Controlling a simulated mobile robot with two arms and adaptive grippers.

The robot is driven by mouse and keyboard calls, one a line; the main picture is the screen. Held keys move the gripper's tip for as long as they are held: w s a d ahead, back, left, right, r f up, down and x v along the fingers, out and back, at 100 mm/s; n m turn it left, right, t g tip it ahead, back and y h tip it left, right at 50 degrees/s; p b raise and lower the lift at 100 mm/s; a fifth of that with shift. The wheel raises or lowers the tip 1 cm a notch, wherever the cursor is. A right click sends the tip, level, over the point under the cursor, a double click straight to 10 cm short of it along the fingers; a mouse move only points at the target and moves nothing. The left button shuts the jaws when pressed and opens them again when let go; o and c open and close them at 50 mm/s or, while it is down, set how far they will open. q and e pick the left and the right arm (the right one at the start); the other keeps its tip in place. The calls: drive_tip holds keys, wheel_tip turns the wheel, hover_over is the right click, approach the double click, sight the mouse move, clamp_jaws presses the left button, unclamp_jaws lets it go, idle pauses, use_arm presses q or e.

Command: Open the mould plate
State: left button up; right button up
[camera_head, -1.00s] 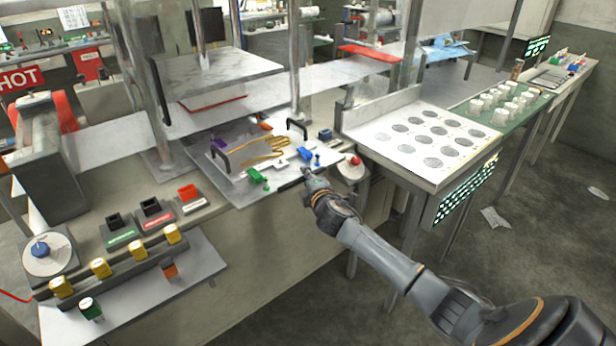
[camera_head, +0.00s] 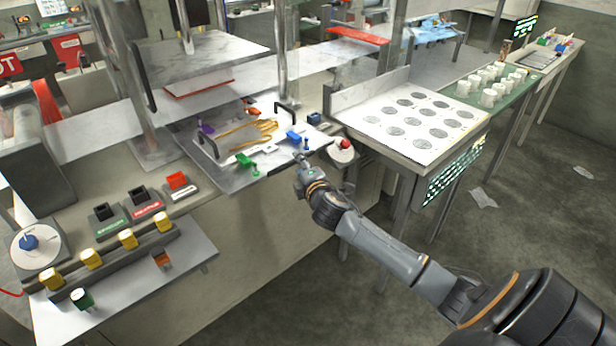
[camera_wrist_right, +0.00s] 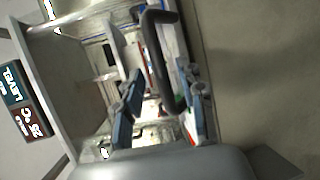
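The mould plate (camera_head: 222,170) lies flat on the press bed. A yellow-brown glove shape (camera_head: 250,134) lies on it. Black bar handles stand at its left (camera_head: 208,144) and far right (camera_head: 285,114). Small clamps sit around it: purple (camera_head: 206,130), green (camera_head: 246,162) and blue (camera_head: 293,136). My right gripper (camera_head: 302,160) is at the plate's front right edge, near the blue clamp. In the right wrist view its fingers (camera_wrist_right: 160,105) are apart, with a black handle (camera_wrist_right: 165,60) ahead between them; contact cannot be told. My left gripper is not in view.
A press platen (camera_head: 205,55) hangs above and behind the plate between metal posts. A red button (camera_head: 345,143) is just right of my gripper. A white table with dark round spots (camera_head: 370,110) stands to the right. A control panel (camera_head: 130,205) is at front left.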

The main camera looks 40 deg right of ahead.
drive_tip(key=v, duration=0.8)
drive_tip(key=s+a+f+m+g+y, duration=0.1)
drive_tip(key=s+f+m+g, duration=0.3)
drive_tip(key=f, duration=0.9)
drive_tip(key=s+f+g, duration=0.1)
drive_tip(key=s+f, duration=0.5)
drive_tip(key=f, duration=0.6)
drive_tip(key=s+a+f+m+g+y, duration=0.1)
drive_tip(key=s+f+m+g, duration=0.2)
drive_tip(key=f, duration=1)
drive_tip(key=s+a+f+m+g+y, duration=0.1)
drive_tip(key=s+a+f, duration=0.3)
drive_tip(key=s, duration=0.7)
drive_tip(key=s+a+f+m+g+y, duration=0.1)
drive_tip(key=s+a+f+m+g, duration=0.2)
drive_tip(key=s+a+f, duration=0.2)
drive_tip(key=s+a+f+m+g+y, duration=0.1)
drive_tip(key=s+a+f, duration=0.4)
drive_tip(key=s+f, duration=0.5)
drive_tip(key=s+g, duration=0.1)
drive_tip(key=s, duration=0.8)
drive_tip(key=shift+m, duration=0.4)
